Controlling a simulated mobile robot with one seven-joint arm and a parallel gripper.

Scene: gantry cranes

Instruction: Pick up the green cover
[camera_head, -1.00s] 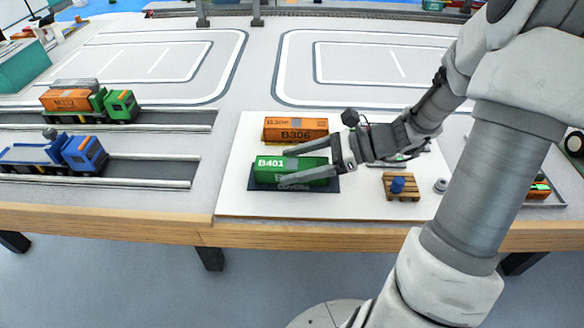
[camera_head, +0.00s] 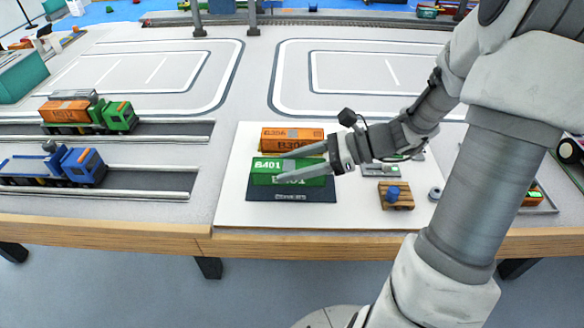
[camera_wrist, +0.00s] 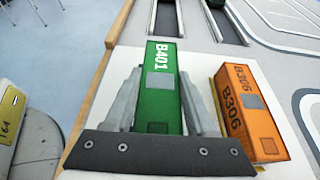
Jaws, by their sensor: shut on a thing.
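The green cover (camera_head: 264,172), a long box marked B401, is in my gripper (camera_head: 282,167) above a dark pad (camera_head: 292,196) on the white board. A strip of the pad shows below the cover, which looks slightly raised from it. The wrist view shows the cover (camera_wrist: 160,75) between my two grey fingers, one along each long side, and my gripper (camera_wrist: 162,85) is shut on it. The cover's underside is hidden.
An orange box (camera_head: 291,138) marked B306 stands close behind the cover. A wooden pallet (camera_head: 396,203) with a blue piece (camera_head: 393,191) is to the right. A green truck (camera_head: 116,117) and a blue truck (camera_head: 82,164) stand left in lanes.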

